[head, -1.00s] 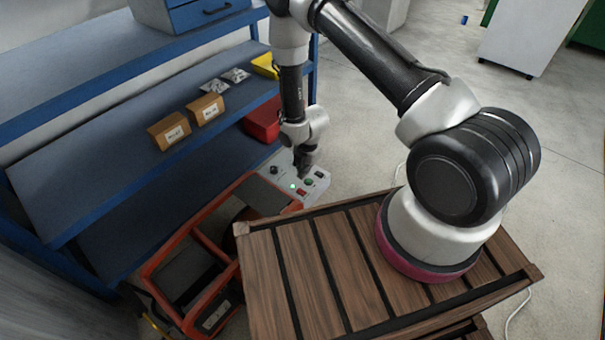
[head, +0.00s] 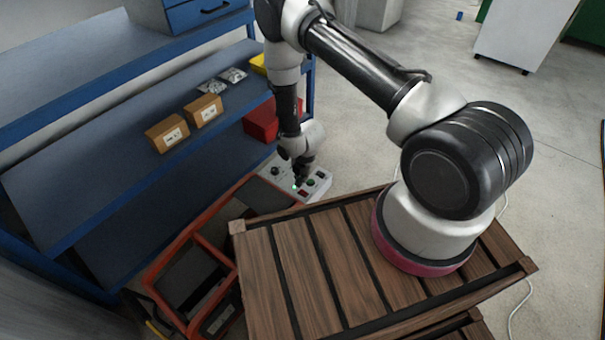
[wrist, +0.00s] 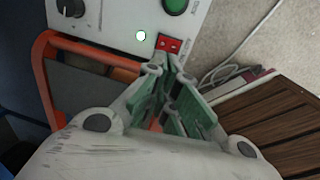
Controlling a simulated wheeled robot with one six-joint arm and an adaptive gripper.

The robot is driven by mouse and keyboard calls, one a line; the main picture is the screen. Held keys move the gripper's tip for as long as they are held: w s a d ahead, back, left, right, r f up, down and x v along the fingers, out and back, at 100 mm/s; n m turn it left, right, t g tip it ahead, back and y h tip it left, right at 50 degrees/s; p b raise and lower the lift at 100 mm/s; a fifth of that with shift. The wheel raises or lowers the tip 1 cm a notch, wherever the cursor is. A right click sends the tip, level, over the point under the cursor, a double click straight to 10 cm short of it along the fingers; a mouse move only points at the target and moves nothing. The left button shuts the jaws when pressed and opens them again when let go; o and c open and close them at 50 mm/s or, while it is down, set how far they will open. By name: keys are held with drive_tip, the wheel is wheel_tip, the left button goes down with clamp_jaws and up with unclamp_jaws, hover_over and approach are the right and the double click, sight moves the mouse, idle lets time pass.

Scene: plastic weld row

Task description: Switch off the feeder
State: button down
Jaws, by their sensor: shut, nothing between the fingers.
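The feeder's control panel (head: 322,187) is a light grey box at the end of an orange-framed unit. In the wrist view the panel (wrist: 110,14) carries a red rocker switch (wrist: 169,43), a lit green-white lamp (wrist: 141,36), a green button (wrist: 175,5) and a black knob (wrist: 70,8). My gripper (wrist: 172,66) is shut and empty, its fingertips right at the near edge of the red switch. I cannot tell whether they touch it. In the head view my gripper (head: 300,181) points down over the panel and partly hides it.
The orange frame (head: 163,262) with dark panels lies left of a slatted wooden surface (head: 300,275) under my arm. A blue shelf (head: 90,200) with cardboard boxes (head: 166,134) and a red bin (head: 262,120) stands behind. Open floor lies to the right.

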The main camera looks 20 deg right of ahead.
sight(302, 196)
drive_tip(key=f, duration=0.7)
drive_tip(key=shift+w+a+f, duration=0.2)
drive_tip(key=shift+w+a, duration=0.05)
drive_tip(key=shift+w, duration=0.1)
drive_tip(key=shift+a+f, duration=0.1)
drive_tip(key=shift+f, duration=0.15)
drive_tip(key=shift+s+d, duration=0.5)
drive_tip(key=shift+s, duration=0.1)
drive_tip(key=shift+w+r, duration=0.1)
drive_tip(key=shift+r, duration=0.05)
